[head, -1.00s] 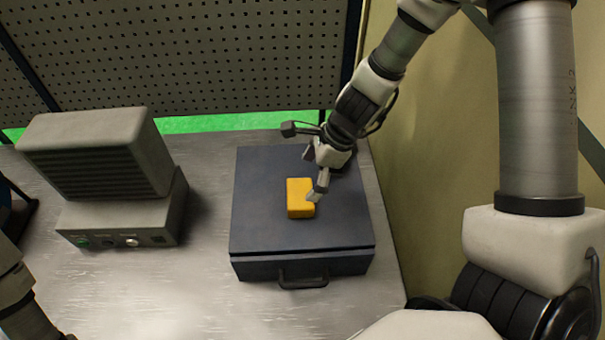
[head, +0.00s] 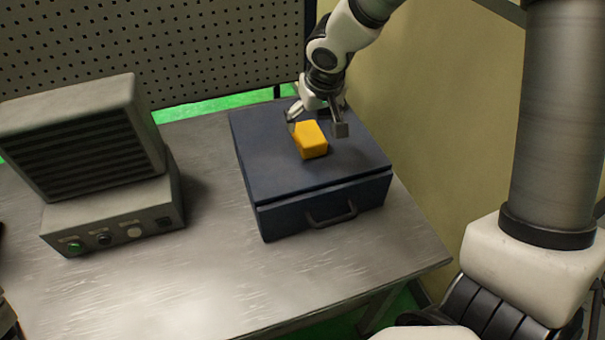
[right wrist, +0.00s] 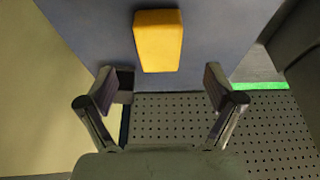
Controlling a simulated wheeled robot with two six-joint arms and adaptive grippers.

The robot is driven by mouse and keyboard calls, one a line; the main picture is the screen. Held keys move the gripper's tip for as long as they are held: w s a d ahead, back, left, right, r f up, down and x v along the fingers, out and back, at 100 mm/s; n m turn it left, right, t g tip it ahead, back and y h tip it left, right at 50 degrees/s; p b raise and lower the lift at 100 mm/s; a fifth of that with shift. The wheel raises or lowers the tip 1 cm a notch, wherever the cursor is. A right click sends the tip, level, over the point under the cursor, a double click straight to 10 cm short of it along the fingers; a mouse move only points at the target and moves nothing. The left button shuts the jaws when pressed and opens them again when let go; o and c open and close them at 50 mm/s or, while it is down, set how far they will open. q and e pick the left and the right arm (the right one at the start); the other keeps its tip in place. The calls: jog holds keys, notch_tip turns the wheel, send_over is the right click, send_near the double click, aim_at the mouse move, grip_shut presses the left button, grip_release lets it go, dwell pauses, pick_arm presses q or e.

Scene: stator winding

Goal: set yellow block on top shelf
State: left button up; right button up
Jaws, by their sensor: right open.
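The yellow block (head: 312,142) lies on top of a dark blue box (head: 270,175) with a front handle. It also shows in the right wrist view (right wrist: 158,42), beyond the fingertips. My right gripper (head: 316,127) is open and empty, coming down over the rear of the box. In the head view one finger is left of the block and the other is right of it. In the right wrist view the spread fingers (right wrist: 163,90) stand apart from the block, with a gap between. Only a sliver of my left arm shows at the lower left; its gripper is out of view.
A grey device (head: 110,215) with a slatted top and front knobs stands left of the box. A perforated panel (head: 200,45) rises behind the metal table (head: 200,285). A wall (head: 430,110) is close on the right. The table front is clear.

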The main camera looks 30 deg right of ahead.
aim_at(309, 133)
jog(key=shift+w+a+f+t+b, duration=0.1)
jog(key=shift+a+f+t+b, duration=0.15)
jog(key=shift+b, duration=0.2)
jog(key=shift+r, duration=0.15)
jog(key=x, duration=0.7)
jog(key=shift+w+d, duration=0.25)
jog(key=shift+d, duration=0.05)
jog(key=shift+w+d+f, duration=0.2)
jog(key=shift+d+f, duration=0.05)
jog(key=shift+f, duration=0.05)
jog(key=shift+s+a, duration=0.1)
jog(key=c, duration=1.5)
jog(key=shift+r, duration=0.15)
